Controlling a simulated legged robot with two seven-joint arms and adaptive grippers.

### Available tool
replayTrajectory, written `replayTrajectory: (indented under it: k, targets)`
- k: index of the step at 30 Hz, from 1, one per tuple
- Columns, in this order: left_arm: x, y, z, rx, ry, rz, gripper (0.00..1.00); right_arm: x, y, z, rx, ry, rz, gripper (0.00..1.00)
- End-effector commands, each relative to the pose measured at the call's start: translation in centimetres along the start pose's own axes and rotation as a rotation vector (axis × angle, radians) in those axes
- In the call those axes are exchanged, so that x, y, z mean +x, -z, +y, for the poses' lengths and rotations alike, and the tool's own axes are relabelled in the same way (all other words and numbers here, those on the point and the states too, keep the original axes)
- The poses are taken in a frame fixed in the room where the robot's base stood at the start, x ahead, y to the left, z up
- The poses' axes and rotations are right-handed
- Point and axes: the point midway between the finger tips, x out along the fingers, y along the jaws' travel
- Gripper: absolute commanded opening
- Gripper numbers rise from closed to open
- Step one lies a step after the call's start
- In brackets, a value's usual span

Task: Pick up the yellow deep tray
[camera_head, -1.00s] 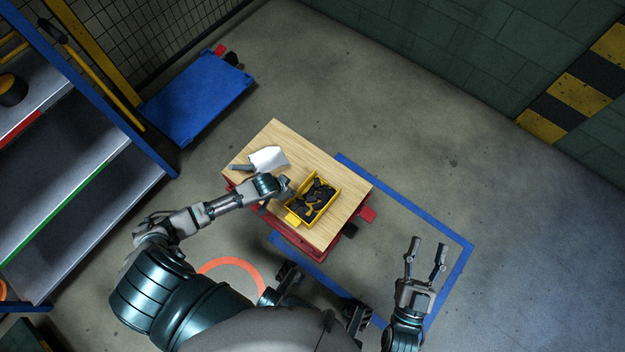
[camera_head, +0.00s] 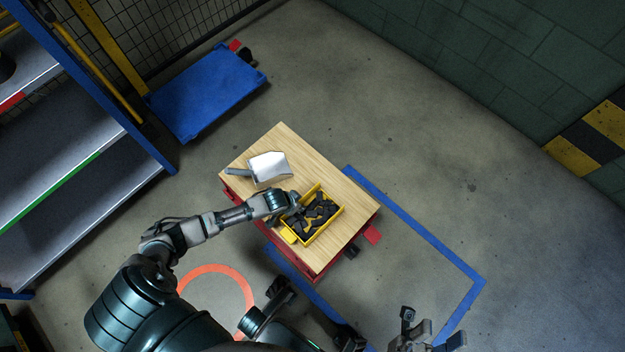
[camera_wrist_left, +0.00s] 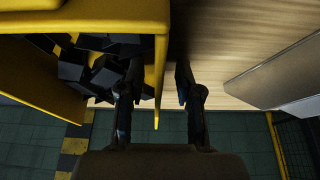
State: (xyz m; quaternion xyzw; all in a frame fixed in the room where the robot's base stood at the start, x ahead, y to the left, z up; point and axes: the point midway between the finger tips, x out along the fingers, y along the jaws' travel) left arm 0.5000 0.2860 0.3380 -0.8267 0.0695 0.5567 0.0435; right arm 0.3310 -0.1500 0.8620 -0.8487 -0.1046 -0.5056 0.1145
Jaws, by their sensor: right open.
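The yellow deep tray (camera_head: 327,232) sits on a wooden-topped table and holds several black parts (camera_head: 316,213). My left gripper (camera_head: 293,200) is at the tray's left edge, its fingertips hard to make out in the head view. In the left wrist view, the tray's yellow wall (camera_wrist_left: 161,70) stands between the two fingers of my left gripper (camera_wrist_left: 155,80). One finger is on the side of the black parts, the other outside, with a gap showing beside the wall. The gripper is open. My right gripper (camera_head: 432,328) is open and empty at the bottom edge, partly cut off.
A metal scoop (camera_head: 268,167) lies on the wooden tabletop (camera_head: 345,190) behind my left forearm. A blue platform (camera_head: 205,95) stands on the floor at the upper left, beside grey shelves (camera_head: 70,180). The floor right of the table is clear inside blue tape.

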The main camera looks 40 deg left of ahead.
Motion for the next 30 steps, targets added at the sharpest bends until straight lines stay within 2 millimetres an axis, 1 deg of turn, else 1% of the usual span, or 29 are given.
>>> replayTrajectory:
  k: [1,8,9,11,12,13,26,30]
  targets:
    - [0.64,-0.21,0.06,0.0,0.0,-0.002,0.34,-0.21,-0.35,0.14,0.0,0.0,0.0,0.49]
    - [0.48,0.17,-0.11,0.0,0.0,0.005,0.34,0.18,-0.26,-0.11,-0.002,0.004,0.003,0.49]
    - [0.49,0.16,-0.14,0.0,-0.001,0.004,0.32,0.2,-0.28,-0.15,-0.002,0.004,0.003,0.49]
    - [0.51,0.15,-0.14,0.0,-0.001,0.004,0.17,0.2,-0.42,-0.13,-0.001,0.004,0.001,0.49]
    - [0.52,0.14,-0.14,0.0,-0.001,0.004,0.07,0.2,-0.56,-0.09,-0.002,0.003,-0.001,0.49]
    - [0.52,0.14,-0.14,0.0,-0.001,0.003,0.0,0.2,-0.6,-0.08,-0.002,0.003,-0.002,0.49]
    - [0.51,0.18,-0.13,0.0,0.0,0.004,0.0,0.18,-0.59,-0.08,-0.001,0.003,-0.002,0.49]
    - [0.1,0.38,-0.12,0.0,0.0,0.006,0.0,0.53,-0.25,-0.13,-0.002,0.004,0.007,0.49]
